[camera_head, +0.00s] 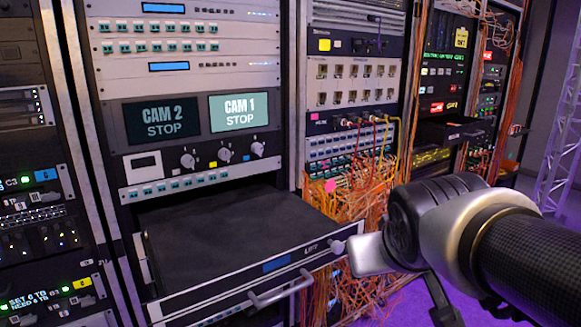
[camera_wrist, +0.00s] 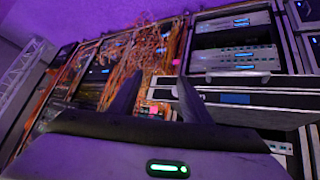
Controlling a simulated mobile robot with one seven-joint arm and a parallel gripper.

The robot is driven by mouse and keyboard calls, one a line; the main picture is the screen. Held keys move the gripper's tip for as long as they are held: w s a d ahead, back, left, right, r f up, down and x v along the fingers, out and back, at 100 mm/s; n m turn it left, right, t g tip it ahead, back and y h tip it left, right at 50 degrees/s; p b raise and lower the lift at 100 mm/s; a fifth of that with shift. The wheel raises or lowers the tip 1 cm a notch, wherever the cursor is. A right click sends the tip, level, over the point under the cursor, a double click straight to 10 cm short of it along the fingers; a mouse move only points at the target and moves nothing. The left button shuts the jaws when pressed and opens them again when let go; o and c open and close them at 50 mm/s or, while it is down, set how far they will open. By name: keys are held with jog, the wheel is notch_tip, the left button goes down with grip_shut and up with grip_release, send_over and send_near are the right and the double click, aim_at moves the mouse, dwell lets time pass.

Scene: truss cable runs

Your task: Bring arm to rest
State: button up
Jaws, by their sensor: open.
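My arm (camera_head: 515,255) reaches in from the right edge of the head view, in front of the racks. Its grey and black wrist end is beside the front right corner of a pulled-out drawer (camera_head: 235,232); I cannot tell from this view whether they touch. In the wrist view my gripper (camera_wrist: 160,80) shows two dark fingers spread apart with nothing between them. The fingers point toward the racks and the orange cables (camera_wrist: 150,50). The gripper's own body with a green light fills the bottom of that view.
The drawer juts out from the middle rack, with a handle (camera_head: 282,290) on its front. Tangled orange cables (camera_head: 350,215) hang right of it, behind my wrist. A metal truss (camera_head: 562,140) stands at the far right. Purple floor (camera_head: 400,305) shows below my arm.

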jog(key=s+f+m+g+y+p, duration=0.1)
jog(key=s+f+g, duration=0.15)
jog(key=s, duration=0.85)
notch_tip(320, 180, up, 20)
jog(key=p, duration=2)
jog(key=shift+w+a+r, duration=0.25)
jog(key=shift+w+a, duration=0.05)
jog(key=shift+w, duration=0.15)
